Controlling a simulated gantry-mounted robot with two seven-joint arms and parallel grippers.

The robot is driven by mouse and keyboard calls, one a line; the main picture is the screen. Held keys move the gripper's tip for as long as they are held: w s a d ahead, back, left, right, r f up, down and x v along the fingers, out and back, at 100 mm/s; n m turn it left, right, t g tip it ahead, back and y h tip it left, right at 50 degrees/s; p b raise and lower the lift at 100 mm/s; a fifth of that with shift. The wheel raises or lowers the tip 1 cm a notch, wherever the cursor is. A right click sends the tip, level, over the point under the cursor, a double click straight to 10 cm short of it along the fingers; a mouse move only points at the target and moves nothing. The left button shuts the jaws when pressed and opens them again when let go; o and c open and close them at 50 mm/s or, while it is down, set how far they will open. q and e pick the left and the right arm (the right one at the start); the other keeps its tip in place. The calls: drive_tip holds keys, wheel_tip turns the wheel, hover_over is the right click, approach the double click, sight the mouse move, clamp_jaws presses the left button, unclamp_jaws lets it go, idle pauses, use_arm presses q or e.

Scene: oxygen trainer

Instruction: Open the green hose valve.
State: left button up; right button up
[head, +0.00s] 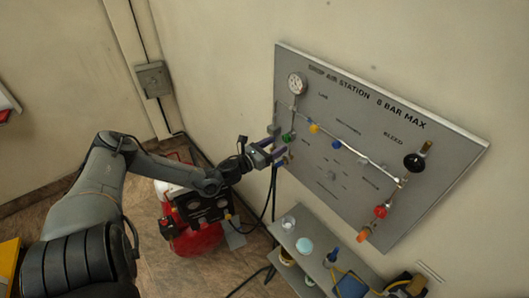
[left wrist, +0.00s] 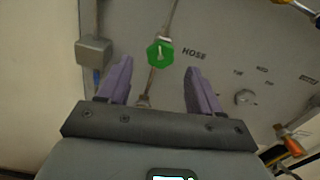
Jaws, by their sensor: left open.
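The green hose valve (left wrist: 160,54) is a green knob on a thin metal pipe, beside the word HOSE on the grey panel (left wrist: 225,35). In the head view the green valve (head: 288,137) is at the panel's left side, below the round gauge. My left gripper (left wrist: 160,82) is open, with its two purple fingers apart and nothing between them. In the left wrist view the knob appears just beyond the fingertips, between their lines. In the head view my left gripper (head: 277,144) is close to the valve; contact cannot be told. My right gripper is not in view.
The panel carries a gauge (head: 297,83), a yellow knob (head: 313,128), a blue knob (head: 336,144), a red knob (head: 380,211) and a black knob (head: 414,162). A red compressor (head: 198,240) stands below my left arm. A shelf (head: 300,270) with small items is under the panel.

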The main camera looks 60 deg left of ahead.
use_arm(q)
drive_tip(key=shift+s+d, duration=0.25)
drive_tip(key=shift+s, duration=0.9)
drive_tip(key=shift+s+d, duration=0.2)
drive_tip(key=shift+s, duration=0.95)
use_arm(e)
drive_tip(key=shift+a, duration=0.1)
